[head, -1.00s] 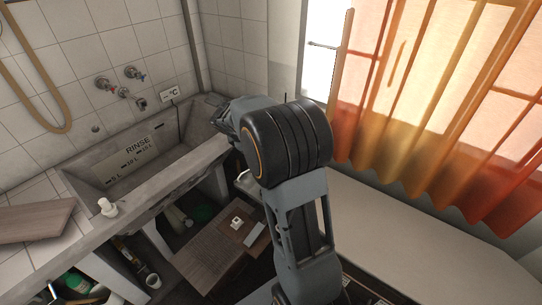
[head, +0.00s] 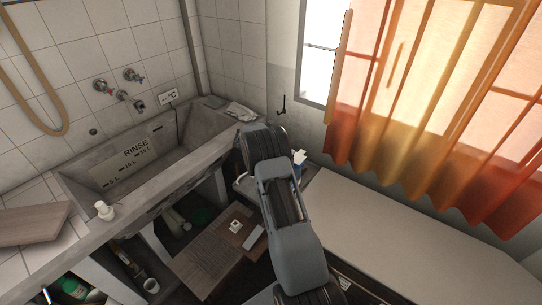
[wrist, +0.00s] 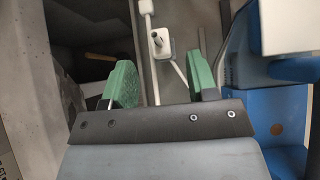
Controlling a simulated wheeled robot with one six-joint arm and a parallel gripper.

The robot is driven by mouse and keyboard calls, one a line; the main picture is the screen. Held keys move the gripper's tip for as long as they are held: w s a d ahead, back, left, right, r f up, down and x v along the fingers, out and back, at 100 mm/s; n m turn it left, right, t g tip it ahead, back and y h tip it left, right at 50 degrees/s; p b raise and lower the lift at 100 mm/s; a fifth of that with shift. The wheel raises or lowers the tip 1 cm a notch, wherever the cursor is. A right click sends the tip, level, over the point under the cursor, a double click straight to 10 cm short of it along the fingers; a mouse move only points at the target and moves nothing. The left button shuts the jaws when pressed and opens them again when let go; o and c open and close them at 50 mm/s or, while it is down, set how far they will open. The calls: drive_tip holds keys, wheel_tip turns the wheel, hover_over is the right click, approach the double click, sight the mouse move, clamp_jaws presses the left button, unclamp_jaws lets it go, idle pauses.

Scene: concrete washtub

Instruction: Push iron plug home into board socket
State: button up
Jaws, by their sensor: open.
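In the wrist view my gripper (wrist: 162,80) is open, with its two green fingers apart and nothing held between them. Beyond the fingertips is a small white block (wrist: 164,50) with a dark grey upright peg (wrist: 156,39) on it, perhaps the plug at the board socket. I cannot tell whether the peg is fully seated. A white cable (wrist: 177,76) runs down from the block between the fingers. In the head view my arm hides the gripper and this white block.
A large blue and white object (wrist: 284,98) stands close right of the fingers. A concrete wall (wrist: 25,95) is at left. In the head view, the washtub (head: 190,165) is left, a low brown table (head: 208,258) in front, and a long pale bare surface (head: 400,225) right.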

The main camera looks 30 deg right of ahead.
drive_tip(key=shift+p+x, duration=0.3)
drive_tip(key=shift+x, duration=2.65)
drive_tip(key=shift+c, duration=0.3)
drive_tip(key=shift+a, duration=0.1)
clamp_jaws()
